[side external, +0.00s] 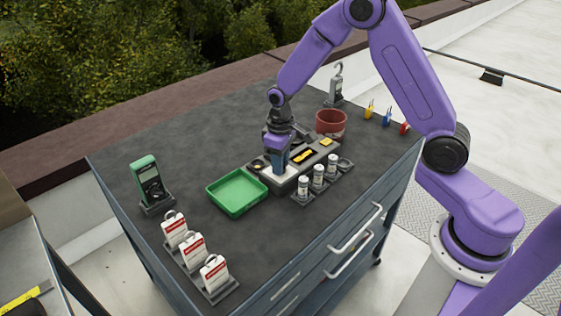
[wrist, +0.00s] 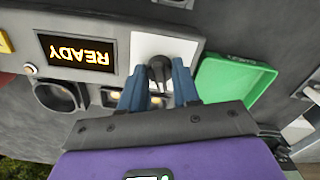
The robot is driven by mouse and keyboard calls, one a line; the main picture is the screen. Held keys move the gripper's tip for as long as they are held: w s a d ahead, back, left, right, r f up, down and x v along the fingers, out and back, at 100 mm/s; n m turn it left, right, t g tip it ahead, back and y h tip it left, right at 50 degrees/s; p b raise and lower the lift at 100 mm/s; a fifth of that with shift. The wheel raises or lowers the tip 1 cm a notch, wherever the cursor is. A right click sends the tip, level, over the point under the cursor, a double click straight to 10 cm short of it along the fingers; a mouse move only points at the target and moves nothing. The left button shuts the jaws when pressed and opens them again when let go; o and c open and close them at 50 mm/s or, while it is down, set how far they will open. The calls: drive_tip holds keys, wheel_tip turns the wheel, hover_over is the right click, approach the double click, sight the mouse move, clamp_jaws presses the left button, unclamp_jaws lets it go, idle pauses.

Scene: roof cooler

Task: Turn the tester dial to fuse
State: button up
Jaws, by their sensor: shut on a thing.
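The tester is a grey box (side external: 322,149) on the dark bench top, with a lit display (wrist: 75,52) reading READY, upside down in the wrist view. Its black dial (wrist: 160,70) sits on a white panel (wrist: 150,45). My gripper (wrist: 160,82) is over this panel with its blue fingers on either side of the dial, shut on it. In the side view my gripper (side external: 279,166) points down at the tester's left end and hides the dial. I cannot read any dial markings.
A green tray (side external: 237,190) lies left of the tester. Several small canisters (side external: 318,176) stand in a rack in front. A red pot (side external: 330,122) is behind. A green meter (side external: 148,181) and red-white tags (side external: 192,249) stand at the left. The bench middle-left is clear.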

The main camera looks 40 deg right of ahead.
idle(0.4)
drive_tip(key=o, duration=1.1)
drive_tip(key=shift+c, duration=0.2)
wheel_tip(320, 180, up, 18)
drive_tip(key=shift+f, duration=0.25)
